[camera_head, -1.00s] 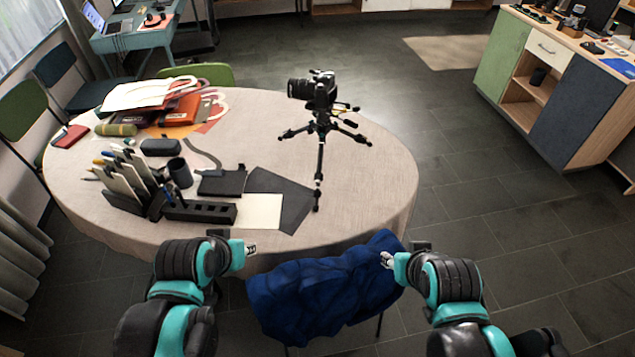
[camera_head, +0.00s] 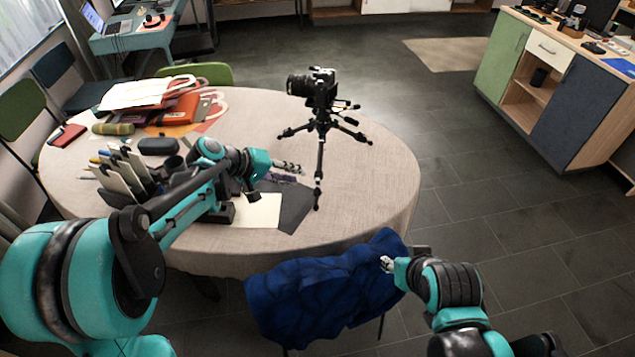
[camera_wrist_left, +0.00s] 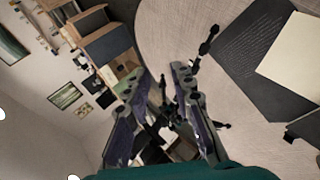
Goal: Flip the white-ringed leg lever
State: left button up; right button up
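The black tripod (camera_head: 320,150) stands on the round table with a camera (camera_head: 312,88) mounted on top. Parts of its legs show in the left wrist view (camera_wrist_left: 207,45), beside and between my fingers. The white-ringed leg lever is too small to pick out. My left gripper (camera_head: 289,172) is over the table, left of the tripod's near leg and apart from it. In the left wrist view its two fingers (camera_wrist_left: 162,76) are spread with a gap between them and hold nothing.
The table (camera_head: 375,190) is clear right of the tripod. A dark sheet (camera_head: 294,208) and a pale sheet (camera_head: 258,212) lie under my left gripper. A pen organizer (camera_head: 115,180) is beside my left arm. A blue cloth (camera_head: 320,295) is at the front edge.

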pick_arm(q)
jog(key=w+f+h+b, duration=0.1)
jog(key=w+f+h, duration=0.3)
jog(key=w+f, duration=0.35)
jog(key=h+b, duration=0.1)
jog(key=h, duration=0.3)
send_near(317, 179)
jog(key=shift+x, duration=1.25)
jog(key=b+x, duration=0.1)
jog(key=x, duration=0.2)
jog(key=b+x, duration=0.1)
jog(key=x, duration=0.2)
jog(key=shift+d+f, duration=0.2)
jog(key=shift+d, duration=0.05)
jog(key=shift+w+d+r+b, duration=0.1)
jog(key=shift+d+b, duration=0.25)
jog(key=shift+d, duration=0.2)
grip_shut()
